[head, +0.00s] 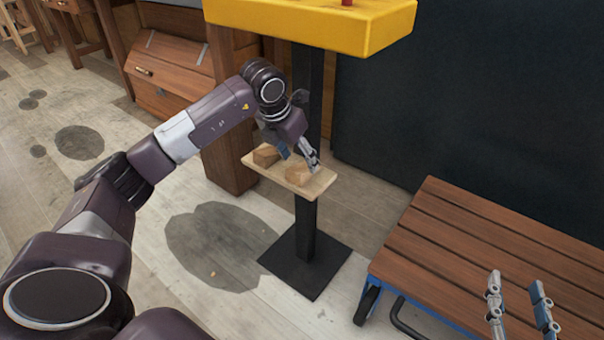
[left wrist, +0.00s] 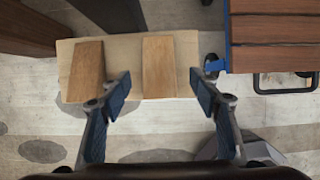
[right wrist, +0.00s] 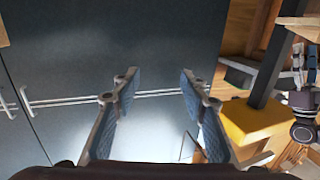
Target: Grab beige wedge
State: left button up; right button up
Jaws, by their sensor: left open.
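Two beige-brown wooden wedges rest on a small pale wooden shelf (head: 316,188) on a black post. One wedge (head: 266,155) is at the left of the shelf, the other wedge (head: 298,174) at its middle right. The left wrist view shows the left wedge (left wrist: 86,70) and right wedge (left wrist: 158,66) side by side. My left gripper (head: 300,158) is open above the shelf, pointing down. In its wrist view, the fingers (left wrist: 158,84) stand either side of the right wedge's near part, with no visible grip. My right gripper (head: 517,292) is open and empty, far from the wedges.
A yellow block-like top (head: 310,22) overhangs the shelf on the post. A slatted wooden cart (head: 480,245) with a blue frame stands at the right. A dark panel (head: 470,100) is behind. The post's black base (head: 305,265) sits on the plank floor.

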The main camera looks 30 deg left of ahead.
aim_at(300, 168)
pick_arm(q)
jog(key=x, duration=0.1)
jog(key=b+x, duration=0.1)
jog(key=x, duration=0.2)
jog(key=shift+s+a+f, duration=0.1)
jog(key=shift+s+f, duration=0.15)
jog(key=shift+f, duration=0.05)
pick_arm(e)
notch_tip(300, 168, up, 8)
jog(key=t+y, duration=0.1)
jog(key=t, duration=0.3)
jog(key=shift+s+a, duration=0.45)
pick_arm(q)
jog(key=shift+c, duration=0.3)
pick_arm(e)
jog(key=shift+r, duration=0.1)
pick_arm(q)
jog(key=c, duration=1.2)
